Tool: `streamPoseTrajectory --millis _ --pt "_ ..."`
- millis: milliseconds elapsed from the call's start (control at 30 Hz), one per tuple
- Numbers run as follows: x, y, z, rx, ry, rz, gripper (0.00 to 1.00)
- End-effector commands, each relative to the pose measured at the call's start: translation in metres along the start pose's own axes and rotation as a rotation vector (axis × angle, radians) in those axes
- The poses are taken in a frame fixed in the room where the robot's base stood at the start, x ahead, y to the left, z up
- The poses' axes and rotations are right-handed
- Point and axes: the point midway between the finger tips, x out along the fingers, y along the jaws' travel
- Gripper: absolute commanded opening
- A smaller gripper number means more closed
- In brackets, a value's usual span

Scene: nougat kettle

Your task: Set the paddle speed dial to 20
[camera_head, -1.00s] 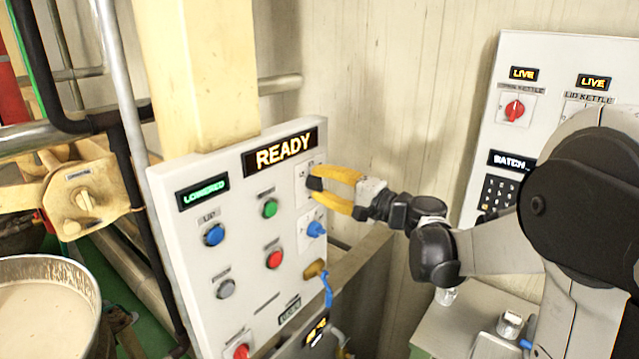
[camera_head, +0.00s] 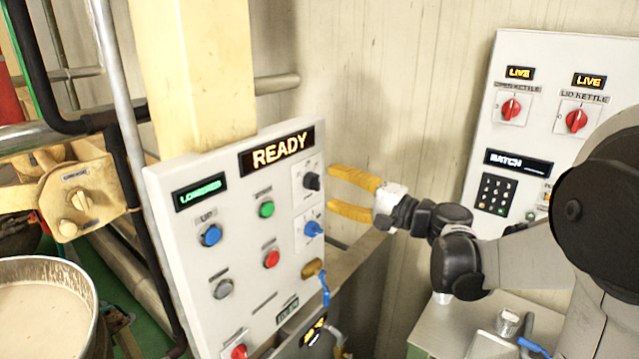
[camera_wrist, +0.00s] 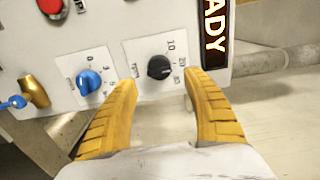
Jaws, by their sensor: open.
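The control panel (camera_head: 183,262) shows READY on its upper display (camera_head: 276,152). A black dial (camera_head: 312,181) sits at its upper right, with a blue dial (camera_head: 314,229) below it. The wrist view also shows the black dial (camera_wrist: 159,67), on a plate with a scale where 10 is legible, and the blue dial (camera_wrist: 89,82). I cannot read which of the two is the paddle speed dial. My gripper (camera_head: 331,190) is open and empty, just right of the panel. In the wrist view its yellow fingers (camera_wrist: 163,82) spread on either side of the black dial, apart from it.
Green (camera_head: 266,209), red (camera_head: 271,258) and blue (camera_head: 211,235) buttons are on the panel. A brass-coloured handle (camera_head: 314,268) is at its lower right edge. A second panel (camera_head: 476,150) stands at right. A pipe (camera_head: 277,84) runs behind.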

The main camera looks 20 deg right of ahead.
Motion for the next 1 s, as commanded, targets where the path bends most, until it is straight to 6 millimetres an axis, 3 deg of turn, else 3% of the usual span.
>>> streamPoseTrajectory --millis 200,367,900,1000 --pt "-0.047 0.000 -0.001 0.000 0.004 0.000 0.58" --pt "-0.065 0.000 0.000 0.000 0.002 0.000 0.58" --pt "-0.069 0.000 0.001 0.000 -0.001 0.001 0.58" --pt "-0.065 0.009 0.010 -0.014 -0.010 0.036 0.58"
